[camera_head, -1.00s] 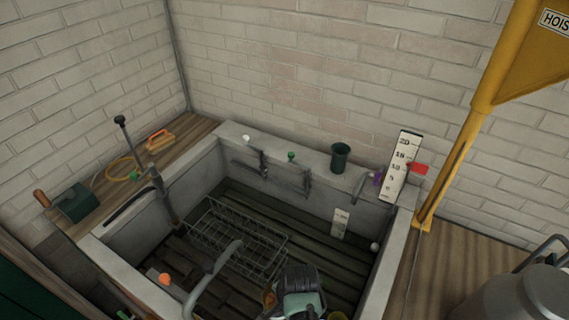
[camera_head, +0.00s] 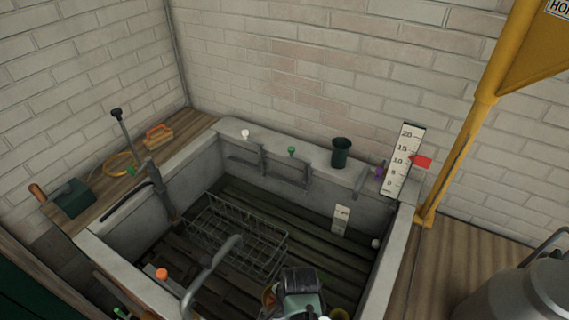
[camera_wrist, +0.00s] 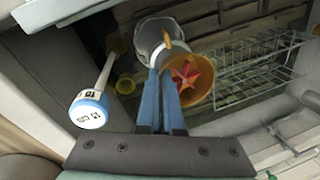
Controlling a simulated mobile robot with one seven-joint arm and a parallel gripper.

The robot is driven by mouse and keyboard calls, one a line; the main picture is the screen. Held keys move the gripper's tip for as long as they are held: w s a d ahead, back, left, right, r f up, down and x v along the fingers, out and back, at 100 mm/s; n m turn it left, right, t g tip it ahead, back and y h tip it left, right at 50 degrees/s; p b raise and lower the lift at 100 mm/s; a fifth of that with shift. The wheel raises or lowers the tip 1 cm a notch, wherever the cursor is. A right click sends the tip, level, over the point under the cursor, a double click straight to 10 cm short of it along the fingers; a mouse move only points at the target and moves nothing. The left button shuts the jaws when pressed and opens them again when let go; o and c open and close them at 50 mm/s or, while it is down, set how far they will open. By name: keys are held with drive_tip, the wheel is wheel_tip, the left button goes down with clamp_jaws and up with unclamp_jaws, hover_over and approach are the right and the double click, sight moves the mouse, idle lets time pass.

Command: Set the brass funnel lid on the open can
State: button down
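The brass funnel lid (camera_wrist: 214,82) is a round, brass-rimmed piece with a red star shape inside its mouth. In the wrist view it sits against the right side of my gripper (camera_wrist: 168,72). The two blue fingers are close together, and they appear shut on the lid's edge; the exact contact is hidden. In the head view my gripper (camera_head: 302,284) is over the basin, with the brass piece (camera_head: 269,297) at its left. A large grey metal can (camera_head: 535,295) is partly in view at the lower right; its mouth is not clear.
A stone basin (camera_head: 402,235) with a slatted floor holds a wire rack (camera_head: 245,235). A dark green cup (camera_head: 340,152) and a numbered scale (camera_head: 402,160) stand at its back rim. A yellow hoist post (camera_head: 455,150) rises at right. A white-and-blue dial (camera_wrist: 89,109) is left of my fingers.

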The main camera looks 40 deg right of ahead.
drive_tip(key=shift+f, duration=0.25)
drive_tip(key=c, duration=1)
unclamp_jaws()
drive_tip(key=shift+f, duration=0.1)
wheel_tip(320, 180, up, 13)
drive_tip(key=s+b, duration=0.1)
drive_tip(key=s, duration=0.1)
drive_tip(key=shift+s, duration=0.2)
